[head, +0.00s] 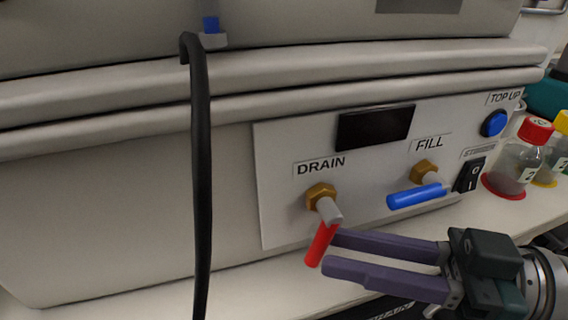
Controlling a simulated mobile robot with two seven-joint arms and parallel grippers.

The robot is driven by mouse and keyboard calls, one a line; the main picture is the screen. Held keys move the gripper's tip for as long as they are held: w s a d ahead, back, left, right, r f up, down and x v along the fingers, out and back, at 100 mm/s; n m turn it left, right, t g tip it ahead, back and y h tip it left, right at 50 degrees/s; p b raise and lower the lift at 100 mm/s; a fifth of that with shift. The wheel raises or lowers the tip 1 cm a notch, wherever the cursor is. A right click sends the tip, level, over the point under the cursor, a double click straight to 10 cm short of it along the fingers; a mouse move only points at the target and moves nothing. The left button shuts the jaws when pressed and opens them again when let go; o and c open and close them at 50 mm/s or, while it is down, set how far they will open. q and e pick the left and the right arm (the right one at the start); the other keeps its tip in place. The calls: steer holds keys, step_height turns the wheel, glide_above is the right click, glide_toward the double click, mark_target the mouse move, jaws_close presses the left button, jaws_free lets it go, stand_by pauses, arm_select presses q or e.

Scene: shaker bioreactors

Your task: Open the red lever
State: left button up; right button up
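The red lever (319,244) hangs down, slightly tilted, from the brass valve marked DRAIN (322,197) on the white front panel. My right gripper (329,252) comes in from the right with its two purple fingers apart. Its fingertips are at the red lever, the upper finger reaching beside or behind it and the lower one ending just right of its lower end. I cannot tell whether either finger touches the lever. My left gripper is not in view.
A blue lever (416,196) lies nearly level at the FILL valve (424,172), right of DRAIN. A black switch (469,175) and blue button (494,123) are further right. A black hose (201,180) hangs at left. Capped bottles (518,158) stand at the right.

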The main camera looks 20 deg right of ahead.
steer(key=shift+x, duration=1)
steer(key=shift+c, duration=0.3)
jaws_close()
steer(key=h+p, duration=0.1)
steer(key=p, duration=0.2)
steer(key=r+n+h+p, duration=0.1)
steer(key=p, duration=0.1)
steer(key=shift+w+d+g+p, duration=0.1)
steer(key=shift+d+g+p, duration=0.3)
steer(key=shift+f, duration=0.1)
steer(key=shift+f+n, duration=0.3)
